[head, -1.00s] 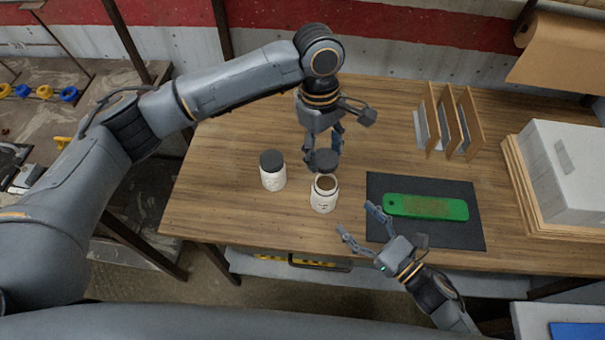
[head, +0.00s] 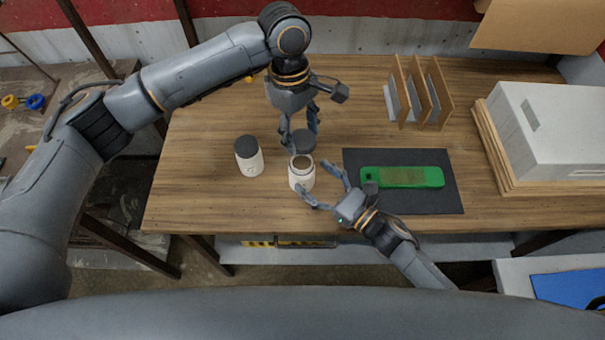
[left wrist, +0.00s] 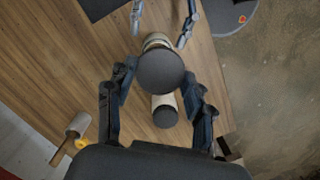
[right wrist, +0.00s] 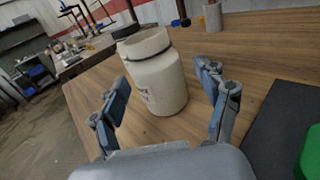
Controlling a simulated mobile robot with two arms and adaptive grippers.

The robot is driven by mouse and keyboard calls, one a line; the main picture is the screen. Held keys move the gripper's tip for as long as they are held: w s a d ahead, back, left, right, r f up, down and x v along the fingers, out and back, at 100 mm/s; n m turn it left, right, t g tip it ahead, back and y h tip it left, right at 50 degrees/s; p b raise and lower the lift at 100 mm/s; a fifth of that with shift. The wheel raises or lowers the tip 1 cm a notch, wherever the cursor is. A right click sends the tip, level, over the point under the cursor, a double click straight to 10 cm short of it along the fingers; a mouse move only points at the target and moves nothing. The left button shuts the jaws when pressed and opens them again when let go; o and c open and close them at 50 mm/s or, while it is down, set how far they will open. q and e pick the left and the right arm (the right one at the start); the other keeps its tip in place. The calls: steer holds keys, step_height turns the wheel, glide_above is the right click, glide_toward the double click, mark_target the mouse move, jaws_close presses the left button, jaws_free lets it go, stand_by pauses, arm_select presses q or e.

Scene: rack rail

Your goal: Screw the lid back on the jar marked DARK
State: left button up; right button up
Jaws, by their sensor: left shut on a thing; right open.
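A white open jar (head: 301,178) with brown contents stands upright on the bench; it also shows in the right wrist view (right wrist: 160,80). Its mark is too small or turned to read. My left gripper (head: 304,132) is shut on a dark round lid (left wrist: 160,72), held above and just behind the open jar, not seated on it. My right gripper (head: 326,192) is open, its fingers reaching to either side of the open jar without visibly gripping it. A second white jar (head: 249,160) with a dark lid on stands to the left; its mark is not readable.
A dark mat (head: 430,202) with a green board (head: 405,177) lies to the right of the open jar. An upright wooden rack (head: 420,92) and a white box (head: 550,130) stand farther back right. The bench left of the lidded jar is clear.

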arm_select(q)
steer(key=shift+w+a+f, duration=0.1)
steer(key=shift+w+a, duration=0.05)
steer(key=shift+a, duration=0.05)
arm_select(e)
steer(key=x, duration=0.4)
arm_select(q)
steer(key=shift+d, duration=0.1)
arm_select(e)
steer(key=shift+w+a, duration=0.15)
steer(key=shift+a, duration=0.05)
jaws_close()
arm_select(q)
glide_above(304, 163)
steer(key=shift+w+a+f, duration=0.15)
steer(key=shift+f, duration=1.1)
steer(key=shift+w+a+f, duration=0.1)
steer(key=shift+w+f, duration=0.05)
steer(key=shift+f, duration=1.05)
steer(key=shift+f, duration=0.9)
